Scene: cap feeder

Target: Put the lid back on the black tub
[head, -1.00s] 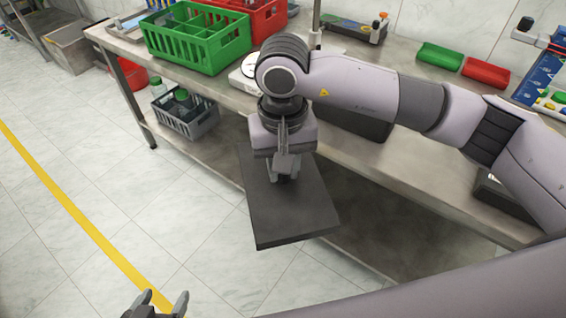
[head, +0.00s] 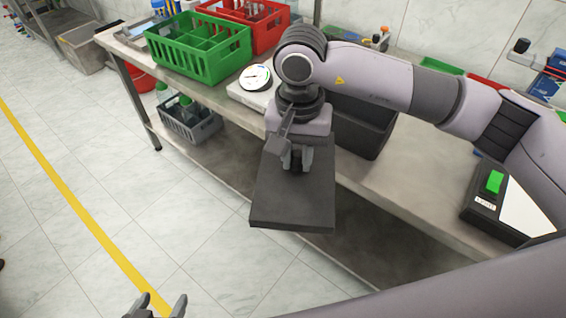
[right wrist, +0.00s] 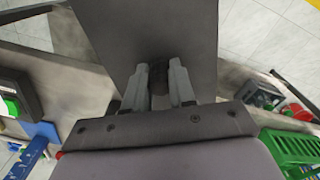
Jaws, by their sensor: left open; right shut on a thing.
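The dark grey lid (head: 291,205) is a flat rectangular plate held off the front of the bench. My right gripper (head: 297,162) is shut on a small part on top of the lid, and the plate hangs beneath it, roughly level. In the right wrist view the lid (right wrist: 150,22) shows beyond the fingers (right wrist: 159,80), which close around a dark knob. The black tub (head: 362,128) stands on the bench behind my right wrist, partly hidden by my arm. My left gripper (head: 156,303) is open and empty at the bottom edge, low and away from the bench.
A green crate (head: 197,50) and a red crate (head: 262,22) stand at the back left of the bench, with a round white-dial scale (head: 255,78) beside them. A box with a green switch (head: 494,182) sits at the right. A grey crate (head: 191,122) stands on the lower shelf.

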